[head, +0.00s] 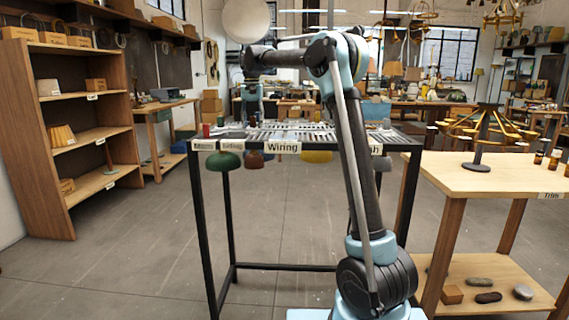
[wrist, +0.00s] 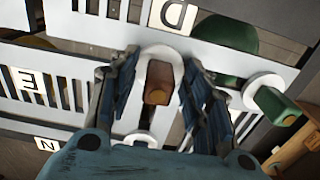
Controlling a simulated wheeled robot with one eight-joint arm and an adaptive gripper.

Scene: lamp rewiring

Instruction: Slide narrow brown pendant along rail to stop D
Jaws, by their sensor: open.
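The brown pendant (head: 250,160) hangs below the front of the black-framed rail table in the head view, between a green dome and a yellow shade. In the wrist view a brown upright piece (wrist: 160,82) stands in a pale rounded collar; it looks like this pendant's top. My gripper (wrist: 161,62) is open, with one finger on each side of the brown piece. Whether the fingers touch it I cannot tell. In the head view my gripper (head: 252,118) points down over the table's left part. The D label (wrist: 176,14) lies just beyond the fingertips.
A green piece (wrist: 275,104) in its own pale collar stands close right of my gripper. The green pendant (head: 224,161) hangs left of the brown one, the yellow pendant (head: 317,156) to the right. The E label (wrist: 30,84) is at the left. A wooden table (head: 510,182) stands right.

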